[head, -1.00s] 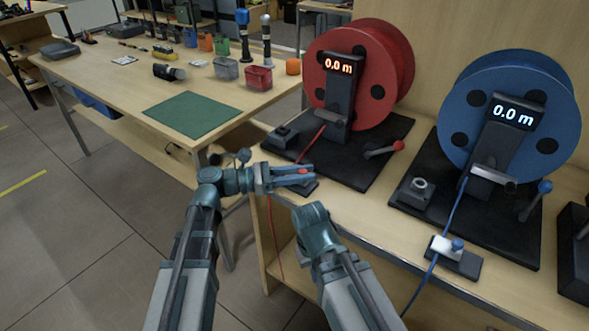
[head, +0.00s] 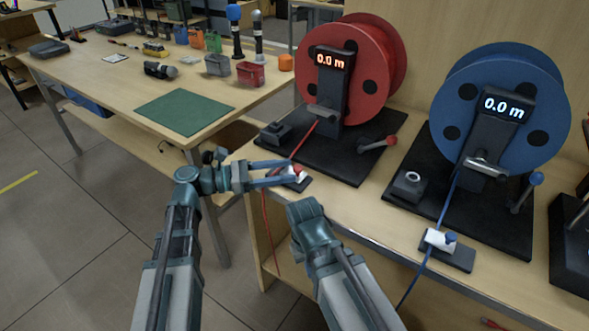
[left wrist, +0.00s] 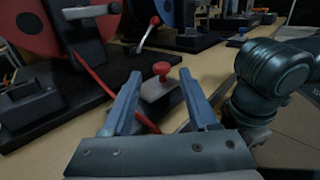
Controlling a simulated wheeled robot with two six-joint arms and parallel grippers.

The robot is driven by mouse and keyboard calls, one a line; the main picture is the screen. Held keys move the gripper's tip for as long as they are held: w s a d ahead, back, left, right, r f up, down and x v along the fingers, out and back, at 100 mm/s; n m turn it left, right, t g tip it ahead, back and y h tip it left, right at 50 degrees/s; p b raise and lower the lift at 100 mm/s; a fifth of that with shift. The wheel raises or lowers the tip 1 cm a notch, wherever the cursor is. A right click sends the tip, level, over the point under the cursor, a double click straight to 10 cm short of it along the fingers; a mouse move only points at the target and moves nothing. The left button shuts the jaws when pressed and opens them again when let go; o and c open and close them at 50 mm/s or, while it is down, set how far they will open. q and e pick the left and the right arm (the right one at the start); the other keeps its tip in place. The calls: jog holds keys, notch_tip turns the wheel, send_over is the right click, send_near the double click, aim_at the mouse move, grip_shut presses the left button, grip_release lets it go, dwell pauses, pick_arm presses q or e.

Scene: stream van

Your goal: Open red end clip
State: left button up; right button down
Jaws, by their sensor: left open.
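The red end clip (left wrist: 161,72) has a red knob on a pale block with a dark base at the bench's front edge. In the head view the clip (head: 297,171) is partly covered by my left gripper (head: 288,172). In the left wrist view the two fingers of my left gripper (left wrist: 158,98) stand apart, with the red knob just beyond and between their tips. The red cable (left wrist: 92,72) runs from the red reel (head: 345,80) to the clip and hangs below the bench edge. My right arm shows in the head view, but its fingertips do not.
A red-knobbed crank lever (head: 380,143) is right of the red clip. A side table (head: 100,75) carries a green mat (head: 185,112) and bins.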

pick_arm(q)
jog(key=s+a, duration=0.1)
jog(key=a, duration=0.9)
jog(key=shift+s, duration=0.3)
jog(key=shift+d, duration=0.1)
